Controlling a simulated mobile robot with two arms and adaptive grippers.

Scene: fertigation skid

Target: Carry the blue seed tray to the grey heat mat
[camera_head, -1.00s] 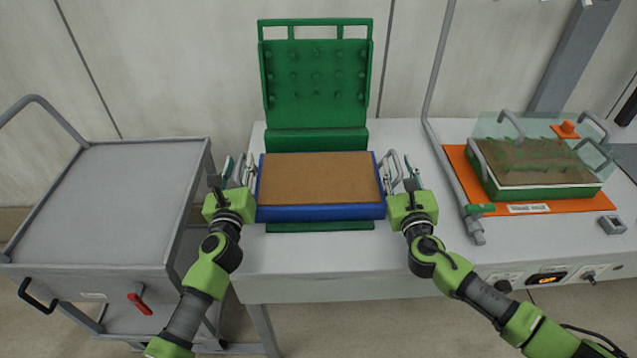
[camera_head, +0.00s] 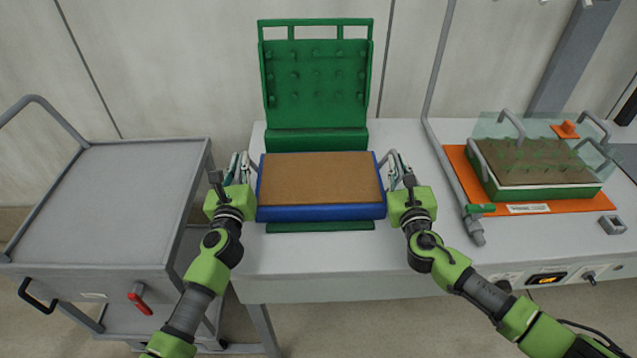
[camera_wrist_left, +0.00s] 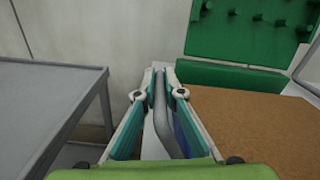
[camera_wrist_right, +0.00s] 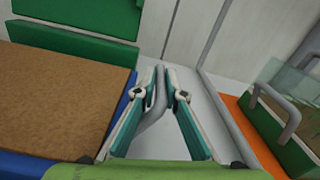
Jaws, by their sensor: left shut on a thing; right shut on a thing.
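The blue seed tray (camera_head: 322,212), filled with brown soil, lies level in the middle of the workbench, over a green base plate (camera_head: 318,227). My left gripper (camera_head: 241,166) is shut on the tray's left grey handle (camera_wrist_left: 160,115). My right gripper (camera_head: 398,166) is shut on its right grey handle (camera_wrist_right: 158,105). Both wrist views show the fingers closed around the bars. I cannot make out a separate grey heat mat; a flat grey trolley top (camera_head: 115,195) stands at the left.
An upright green pegged plate (camera_head: 315,80) stands behind the tray. At the right, a green tray (camera_head: 545,192) under a clear cover sits on an orange mat (camera_head: 470,180). A grey pipe with a green valve (camera_head: 480,209) stands between. The trolley top is empty.

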